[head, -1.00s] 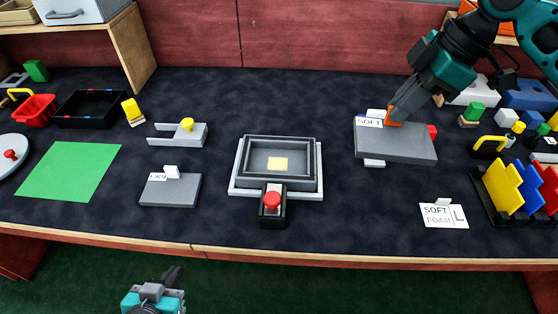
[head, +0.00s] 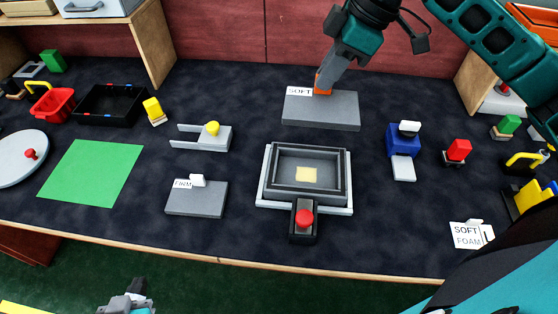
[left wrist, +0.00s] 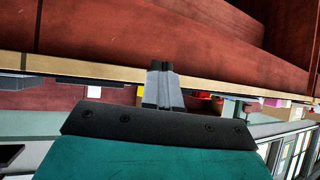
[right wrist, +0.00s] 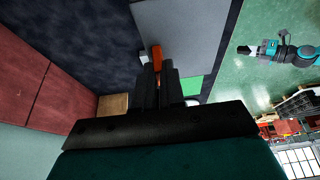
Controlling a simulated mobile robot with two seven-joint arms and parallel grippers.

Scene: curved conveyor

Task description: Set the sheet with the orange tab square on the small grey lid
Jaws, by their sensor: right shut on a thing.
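The grey sheet (head: 330,110) has an orange tab (head: 323,84) and a SOFT label. My right gripper (head: 325,78) is shut on the tab and holds the sheet behind the central grey frame; its height above the table is hard to judge. In the right wrist view the fingers (right wrist: 157,75) pinch the tab (right wrist: 156,58) with the sheet (right wrist: 183,30) beyond. I cannot tell for certain which piece is the small grey lid; the grey framed tray (head: 272,180) holds a yellow square. My left gripper (head: 128,300) is low before the table; its fingers (left wrist: 163,85) look closed and empty.
A red-knobbed block (head: 304,220) stands at the frame's front. A FIRM sheet (head: 195,202) and a forked grey piece (head: 215,138) lie left. A blue block (head: 402,140) with a white plate stands right. A green mat (head: 90,172) and SOFT FOAM card (head: 470,235) lie further out.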

